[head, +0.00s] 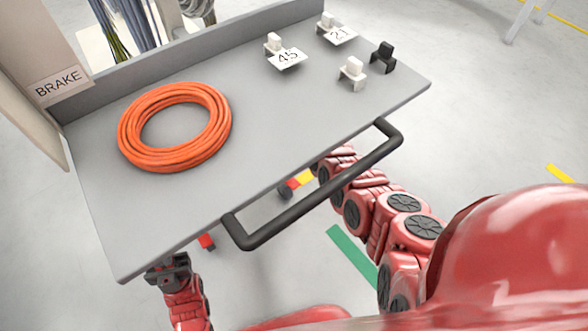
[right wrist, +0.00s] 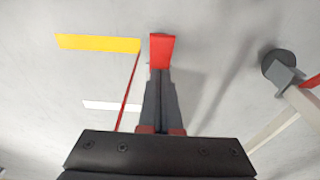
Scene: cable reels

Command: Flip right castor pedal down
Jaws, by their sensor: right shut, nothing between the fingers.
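A red pedal-like plate (right wrist: 162,50) stands just beyond the fingertips of my right gripper (right wrist: 160,72) in the right wrist view. The fingers are shut and empty. They overlap its lower end in the picture, but I cannot tell whether they touch it. In the head view, a red piece (head: 291,183) shows beside a dark castor (head: 285,192) under the cart's edge. Another red pedal (head: 207,242) shows further left. My right gripper is hidden under the tabletop there. My left gripper (head: 168,268) is by the cart's near left corner, its jaws unclear.
The grey cart top (head: 250,130) carries an orange cable coil (head: 133,137) and several small blocks with number tags. A black handle (head: 300,205) juts out above my right forearm. A grey castor (right wrist: 282,68) stands right of the fingers in the right wrist view.

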